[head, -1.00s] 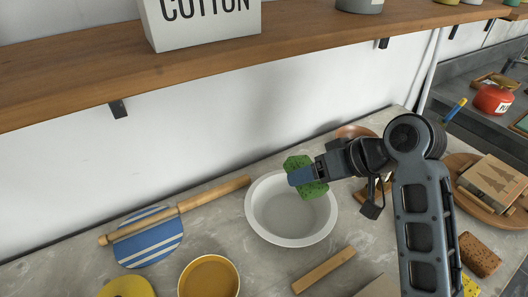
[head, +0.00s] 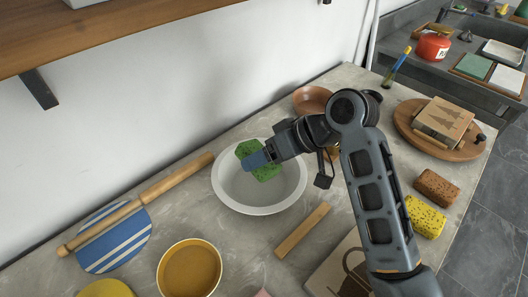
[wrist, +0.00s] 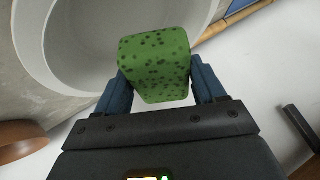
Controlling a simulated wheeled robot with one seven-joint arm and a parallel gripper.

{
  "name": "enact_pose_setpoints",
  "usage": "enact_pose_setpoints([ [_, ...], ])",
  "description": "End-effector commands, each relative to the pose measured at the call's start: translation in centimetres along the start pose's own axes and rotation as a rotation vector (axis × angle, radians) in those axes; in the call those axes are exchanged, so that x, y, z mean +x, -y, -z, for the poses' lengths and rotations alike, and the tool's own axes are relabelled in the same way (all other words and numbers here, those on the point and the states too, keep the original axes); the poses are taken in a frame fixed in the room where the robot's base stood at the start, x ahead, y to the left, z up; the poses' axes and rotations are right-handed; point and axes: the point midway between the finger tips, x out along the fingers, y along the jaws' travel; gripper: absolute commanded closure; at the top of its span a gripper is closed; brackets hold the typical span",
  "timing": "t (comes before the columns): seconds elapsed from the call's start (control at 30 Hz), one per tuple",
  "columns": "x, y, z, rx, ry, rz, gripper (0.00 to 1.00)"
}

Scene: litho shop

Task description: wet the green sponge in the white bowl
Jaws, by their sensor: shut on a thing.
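The green sponge (head: 266,172) with dark spots is held between the blue fingers of my gripper (head: 256,161). In the wrist view the sponge (wrist: 155,65) sits squarely between the two fingers (wrist: 160,88), which are shut on it. The white bowl (head: 290,199) stands on the counter under the gripper. In the head view the sponge shows over the back part of the bowl's opening. I cannot tell whether it touches the bowl's inside or any water. The bowl's rim also shows in the wrist view (wrist: 30,45).
A rolling pin (head: 150,192) lies across a blue striped disc (head: 113,245) at left. A yellow-filled bowl (head: 190,270) and a wooden stick (head: 303,230) are in front. Brown (head: 436,187) and yellow (head: 425,217) sponges lie right. A shelf (head: 150,28) overhangs the back.

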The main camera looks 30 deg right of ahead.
Motion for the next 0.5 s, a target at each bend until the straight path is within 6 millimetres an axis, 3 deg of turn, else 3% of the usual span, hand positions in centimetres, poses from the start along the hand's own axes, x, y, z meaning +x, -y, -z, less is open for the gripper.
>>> enact_pose_setpoints([
  [0.5,2.6,-1.5,-2.1,-0.001,-0.001,0.0,0.55],
])
